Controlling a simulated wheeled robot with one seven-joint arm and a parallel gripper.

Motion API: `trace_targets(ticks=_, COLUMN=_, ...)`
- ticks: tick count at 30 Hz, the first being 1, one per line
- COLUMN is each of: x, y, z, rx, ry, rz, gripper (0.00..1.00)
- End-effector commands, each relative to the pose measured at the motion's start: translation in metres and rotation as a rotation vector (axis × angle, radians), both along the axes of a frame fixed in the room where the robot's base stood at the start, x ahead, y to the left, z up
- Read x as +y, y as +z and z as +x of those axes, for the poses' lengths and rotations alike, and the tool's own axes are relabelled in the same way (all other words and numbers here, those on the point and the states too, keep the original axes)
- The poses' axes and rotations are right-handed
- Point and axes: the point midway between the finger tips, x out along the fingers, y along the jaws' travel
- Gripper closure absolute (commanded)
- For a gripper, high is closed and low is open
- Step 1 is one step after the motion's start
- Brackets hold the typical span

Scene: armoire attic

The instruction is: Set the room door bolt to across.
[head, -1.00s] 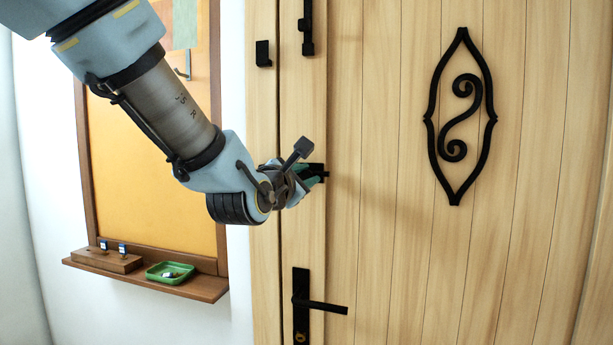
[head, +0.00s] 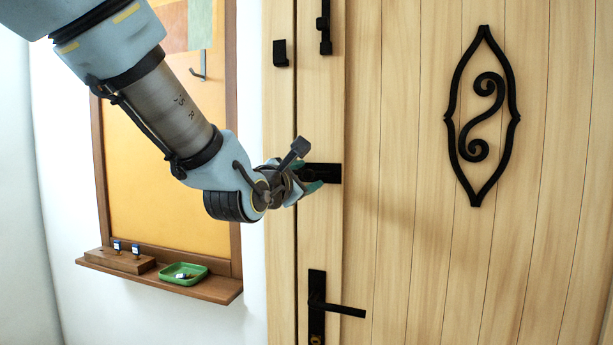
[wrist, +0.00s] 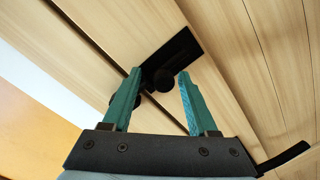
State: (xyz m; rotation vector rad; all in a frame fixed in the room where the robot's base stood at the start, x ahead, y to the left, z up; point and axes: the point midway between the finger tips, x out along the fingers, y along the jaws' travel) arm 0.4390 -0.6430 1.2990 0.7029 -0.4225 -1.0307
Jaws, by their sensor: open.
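A black bolt fitting (head: 327,173) sits on the pale wooden door at mid height. In the wrist view its flat plate (wrist: 184,52) and a dark rounded knob (wrist: 164,80) show. My gripper (head: 312,182) is at this fitting and hides its left part in the head view. In the wrist view my gripper (wrist: 160,72) is open, with its teal fingers either side of the knob. Contact cannot be told. Another dark rounded part (wrist: 143,97) shows by the left finger. Whether the bolt reaches across the door seam is unclear.
A black lever handle (head: 338,309) is below. A scroll ornament (head: 482,115) is at right. A board's ledge (head: 215,289) with a green tray (head: 200,278) stands at left.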

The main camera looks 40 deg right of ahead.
Motion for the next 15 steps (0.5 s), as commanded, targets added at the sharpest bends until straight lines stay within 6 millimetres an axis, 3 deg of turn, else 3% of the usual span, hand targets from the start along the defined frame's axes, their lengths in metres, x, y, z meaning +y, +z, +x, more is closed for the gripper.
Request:
trace_targets(ticks=8, x=0.005, y=0.0, z=-0.004, rx=-0.003, ry=-0.002, rz=-0.001, gripper=0.41)
trace_targets(ticks=15, x=0.038, y=-0.001, z=-0.021, rx=-0.006, ry=-0.002, rz=-0.001, gripper=0.41)
